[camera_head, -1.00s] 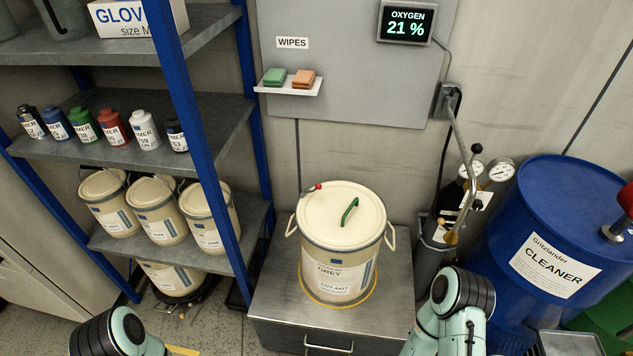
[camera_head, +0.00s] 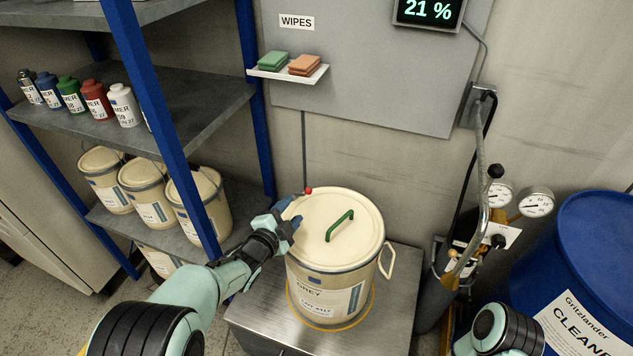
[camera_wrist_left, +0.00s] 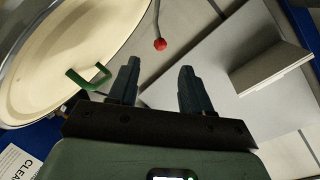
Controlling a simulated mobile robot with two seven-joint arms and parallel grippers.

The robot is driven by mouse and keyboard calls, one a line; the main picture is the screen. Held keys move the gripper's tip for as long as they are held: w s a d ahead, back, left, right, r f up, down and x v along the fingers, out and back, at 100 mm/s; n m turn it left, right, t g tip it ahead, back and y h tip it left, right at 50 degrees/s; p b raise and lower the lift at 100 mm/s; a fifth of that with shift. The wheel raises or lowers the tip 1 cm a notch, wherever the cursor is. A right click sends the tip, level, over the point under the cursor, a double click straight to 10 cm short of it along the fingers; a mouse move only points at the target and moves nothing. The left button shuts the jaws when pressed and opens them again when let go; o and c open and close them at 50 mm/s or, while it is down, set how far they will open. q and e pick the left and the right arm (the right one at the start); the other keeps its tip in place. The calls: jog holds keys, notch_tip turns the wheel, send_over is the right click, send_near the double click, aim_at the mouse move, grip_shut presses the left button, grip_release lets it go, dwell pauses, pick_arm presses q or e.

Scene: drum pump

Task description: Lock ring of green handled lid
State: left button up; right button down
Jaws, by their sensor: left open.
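The cream drum (camera_head: 328,296) stands on the metal cabinet. Its cream lid (camera_head: 362,212) has a green handle (camera_head: 340,225), and a grey ring runs around the rim. The ring's lever ends in a red knob (camera_head: 308,190) at the drum's back left. In the left wrist view the red knob (camera_wrist_left: 159,44) and its thin lever stick out from the rim, ahead of the fingers. My left gripper (camera_head: 292,217) is open and empty at the drum's left side, close to the knob but apart from it. It also shows in the left wrist view (camera_wrist_left: 160,82). My right gripper is out of view.
A blue shelf post (camera_head: 160,110) and shelves with cans stand at the left. A wipes tray (camera_head: 288,72) is on the wall panel behind. A gas bottle with gauges (camera_head: 536,203) and a blue cleaner drum (camera_head: 610,240) stand at the right. The cabinet top (camera_head: 400,275) is clear right of the drum.

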aim_at(307, 193)
pick_arm(q)
jog(key=p+x, duration=0.1)
jog(key=x, duration=1.2)
jog(key=shift+r, duration=0.2)
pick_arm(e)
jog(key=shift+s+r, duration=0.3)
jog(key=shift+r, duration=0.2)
